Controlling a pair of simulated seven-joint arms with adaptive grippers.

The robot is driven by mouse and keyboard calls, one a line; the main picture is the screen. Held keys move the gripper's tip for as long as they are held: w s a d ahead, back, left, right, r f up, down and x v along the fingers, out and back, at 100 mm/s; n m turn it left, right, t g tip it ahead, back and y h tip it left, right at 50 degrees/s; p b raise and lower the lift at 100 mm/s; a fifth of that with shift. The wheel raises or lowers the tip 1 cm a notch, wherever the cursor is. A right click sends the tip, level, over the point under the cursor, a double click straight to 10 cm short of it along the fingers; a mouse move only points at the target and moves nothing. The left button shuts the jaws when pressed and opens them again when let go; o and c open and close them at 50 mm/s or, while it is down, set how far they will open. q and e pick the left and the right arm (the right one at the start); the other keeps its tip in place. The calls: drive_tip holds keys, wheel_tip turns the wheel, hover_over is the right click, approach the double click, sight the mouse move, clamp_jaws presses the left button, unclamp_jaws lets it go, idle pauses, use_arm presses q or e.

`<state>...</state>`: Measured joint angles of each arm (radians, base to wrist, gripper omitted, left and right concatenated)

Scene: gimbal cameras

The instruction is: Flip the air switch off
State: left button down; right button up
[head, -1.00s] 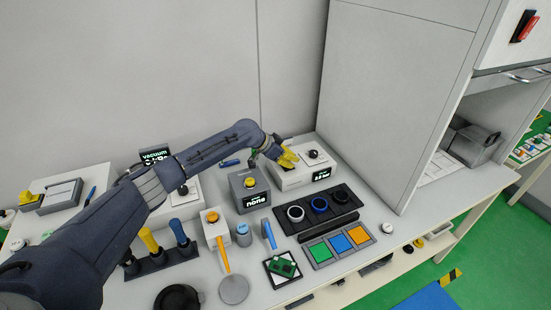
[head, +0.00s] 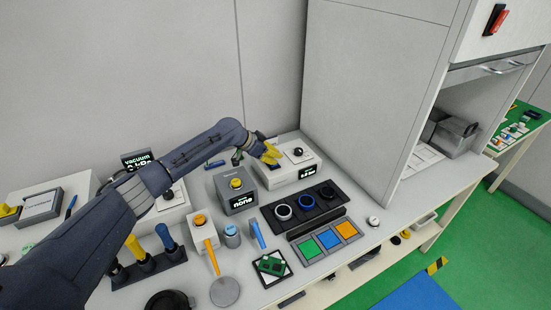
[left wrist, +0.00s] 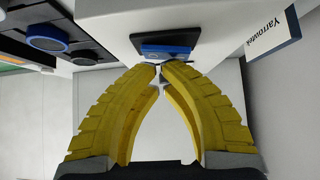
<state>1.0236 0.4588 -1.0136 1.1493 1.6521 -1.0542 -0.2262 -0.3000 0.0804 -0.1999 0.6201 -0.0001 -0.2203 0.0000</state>
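The air unit is a white box (head: 286,174) at the back of the bench, with a black knob (head: 298,152) and a small lit display (head: 307,172) marked in bar. My left gripper (head: 270,154) is at the left part of its top and hides what lies beneath. In the left wrist view a blue and black switch (left wrist: 166,47) sits on the white box, just past the fingertips. The yellow fingers of my left gripper (left wrist: 161,68) are drawn together at the tips; nothing clearly shows held. Whether they touch the switch is unclear. My right gripper is out of view.
A grey box (head: 238,200) with a yellow button stands left of the air unit. In front are a black tray of rings (head: 304,206) and a tray of coloured squares (head: 327,241). A tall grey cabinet (head: 375,100) stands to the right.

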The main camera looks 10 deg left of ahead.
use_arm(q)
drive_tip(key=shift+r, duration=0.1)
drive_tip(key=shift+d+r, duration=0.1)
drive_tip(key=shift+r, duration=0.45)
drive_tip(key=r, duration=0.2)
drive_tip(key=shift+s+d+r, duration=0.1)
drive_tip(key=shift+s+r, duration=0.1)
drive_tip(key=shift+r, duration=0.2)
drive_tip(key=s+v, duration=0.1)
drive_tip(key=v, duration=0.9)
drive_tip(key=shift+d, duration=0.35)
drive_tip(key=shift+f, duration=0.1)
